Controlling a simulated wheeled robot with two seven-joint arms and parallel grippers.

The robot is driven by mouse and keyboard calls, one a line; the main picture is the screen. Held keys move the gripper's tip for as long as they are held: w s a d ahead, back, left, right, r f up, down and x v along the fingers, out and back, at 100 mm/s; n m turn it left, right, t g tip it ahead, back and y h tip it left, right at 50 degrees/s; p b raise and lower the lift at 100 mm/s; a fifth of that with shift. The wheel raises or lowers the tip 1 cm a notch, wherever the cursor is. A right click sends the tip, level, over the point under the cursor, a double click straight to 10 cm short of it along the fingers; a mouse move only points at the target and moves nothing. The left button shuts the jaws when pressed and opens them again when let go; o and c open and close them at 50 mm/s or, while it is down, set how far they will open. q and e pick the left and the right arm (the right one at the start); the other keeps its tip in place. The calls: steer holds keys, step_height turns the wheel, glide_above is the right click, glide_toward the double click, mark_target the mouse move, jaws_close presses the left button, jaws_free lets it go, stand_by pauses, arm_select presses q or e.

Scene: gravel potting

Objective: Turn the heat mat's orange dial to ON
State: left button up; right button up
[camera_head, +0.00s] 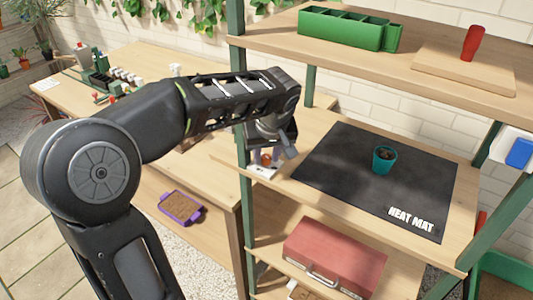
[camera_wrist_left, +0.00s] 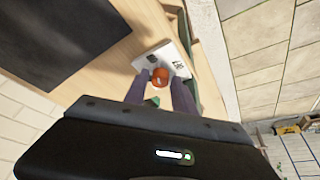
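The orange dial (camera_wrist_left: 160,76) sits on a small white control plate (camera_wrist_left: 141,63) at the shelf's edge. In the head view the dial (camera_head: 266,159) and plate (camera_head: 262,171) show under my left gripper (camera_head: 268,156). In the left wrist view the two fingers of my left gripper (camera_wrist_left: 160,84) point at the dial, one on each side, with a gap between them. I cannot tell whether they touch it. The dial's marking is too small to read. The black heat mat (camera_head: 330,165) lies right of the plate. My right gripper is not in view.
A teal pot (camera_head: 384,160) stands on the mat. Green posts (camera_head: 240,130) frame the shelf. A red case (camera_head: 335,256) lies on the shelf below, and a green planter (camera_head: 345,29) sits on the shelf above. A purple tray (camera_head: 181,207) is lower left.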

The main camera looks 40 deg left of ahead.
arm_select(q)
jaws_close()
stand_by(0.3)
steer(key=shift+w+f+n+b, duration=0.15)
steer(key=shift+n+b, duration=0.25)
steer(key=shift+b, duration=0.2)
steer(key=shift+d+n+y+b, duration=0.1)
steer(key=shift+n+y+b, duration=0.2)
steer(key=shift+n+b, duration=0.25)
steer(key=shift+n+g, duration=0.4)
steer(key=shift+n, duration=0.25)
steer(key=shift+r+n+g, duration=0.2)
steer(key=shift+n+g, duration=0.1)
steer(key=shift+n, duration=0.4)
